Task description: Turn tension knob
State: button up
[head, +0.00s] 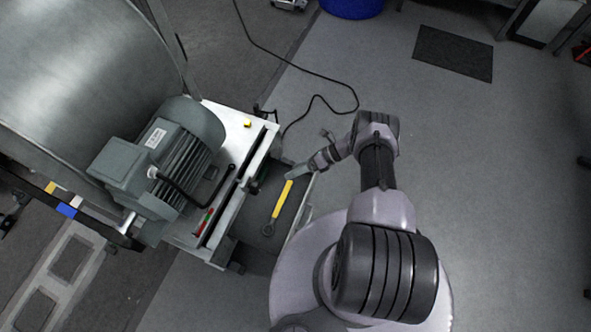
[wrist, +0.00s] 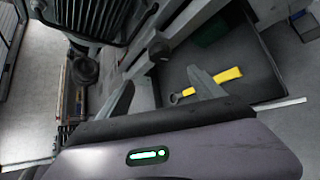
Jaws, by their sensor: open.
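A round black knob (wrist: 85,70) shows in the wrist view, left of my gripper's left finger and below the finned grey motor (wrist: 95,15). It looks like the tension knob, but I cannot tell for sure, and I cannot pick it out in the head view. In the head view my gripper (head: 299,171) is over the tray at the machine's right side, near the yellow-handled wrench.
The yellow-handled wrench (wrist: 213,83) lies in a dark tray (wrist: 262,78). In the head view the grey motor (head: 165,150) stands beside a large metal drum (head: 85,60). A black cable (head: 315,75) runs over the floor. The floor at right is mostly clear.

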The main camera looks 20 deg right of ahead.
jog(key=n+t+h+p, duration=0.2)
jog(key=n+t, duration=0.2)
jog(key=t, duration=0.3)
send_near(259, 189)
jog(key=b+x, duration=0.5)
jog(key=x, duration=0.5)
jog(key=shift+w+a, duration=0.1)
jog(key=shift+a, duration=0.05)
jog(key=c, duration=1.4)
jog(key=shift+m, duration=0.5)
